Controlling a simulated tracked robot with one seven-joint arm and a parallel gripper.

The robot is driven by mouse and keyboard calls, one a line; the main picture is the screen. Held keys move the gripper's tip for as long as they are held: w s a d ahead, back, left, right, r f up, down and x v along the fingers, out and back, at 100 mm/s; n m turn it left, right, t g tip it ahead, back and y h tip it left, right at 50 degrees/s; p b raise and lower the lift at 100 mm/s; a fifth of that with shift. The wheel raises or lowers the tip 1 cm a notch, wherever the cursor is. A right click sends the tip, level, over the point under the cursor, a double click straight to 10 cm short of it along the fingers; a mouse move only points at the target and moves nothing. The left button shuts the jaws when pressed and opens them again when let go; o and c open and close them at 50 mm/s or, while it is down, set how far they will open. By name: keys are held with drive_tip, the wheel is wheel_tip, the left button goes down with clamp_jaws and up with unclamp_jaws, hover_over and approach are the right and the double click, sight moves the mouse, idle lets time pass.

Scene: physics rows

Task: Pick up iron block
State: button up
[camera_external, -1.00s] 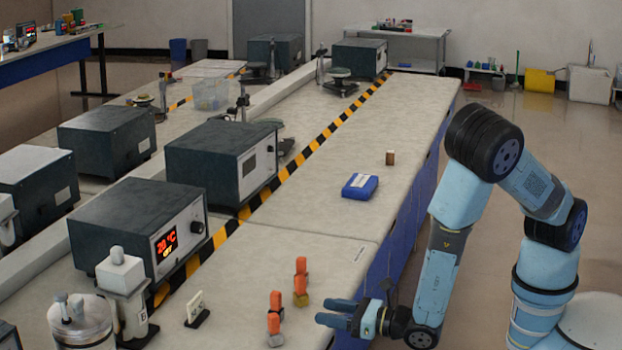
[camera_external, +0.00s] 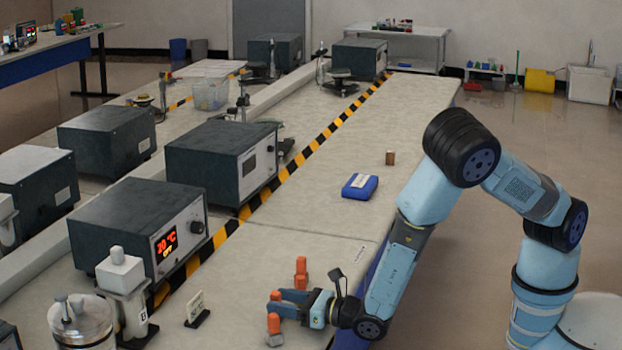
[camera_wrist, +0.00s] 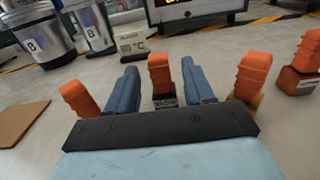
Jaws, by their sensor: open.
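Several small blocks with orange handles stand on the bench. In the wrist view, a dark grey block (camera_wrist: 164,102) with an orange handle (camera_wrist: 159,72) stands between the fingers of my gripper (camera_wrist: 159,64). Its label is too small to read surely, so I cannot confirm it is iron. The fingers are open, with gaps on both sides of the handle. Other orange handles show at left (camera_wrist: 79,98) and right (camera_wrist: 252,74), outside the fingers. A reddish block (camera_wrist: 298,82) stands farther right. In the external view, my gripper (camera_external: 279,302) is low among the handles and partly hides them.
A small sign (camera_external: 196,309) and lidded containers (camera_external: 124,285) stand beyond the blocks. A heater box with a red display (camera_external: 140,232) is behind. A blue case (camera_external: 360,187) and small brown block (camera_external: 390,158) lie farther along the bench, with clear surface around them.

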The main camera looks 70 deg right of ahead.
drive_tip(key=shift+w, duration=1.1)
drive_tip(key=shift+c, duration=0.2)
clamp_jaws()
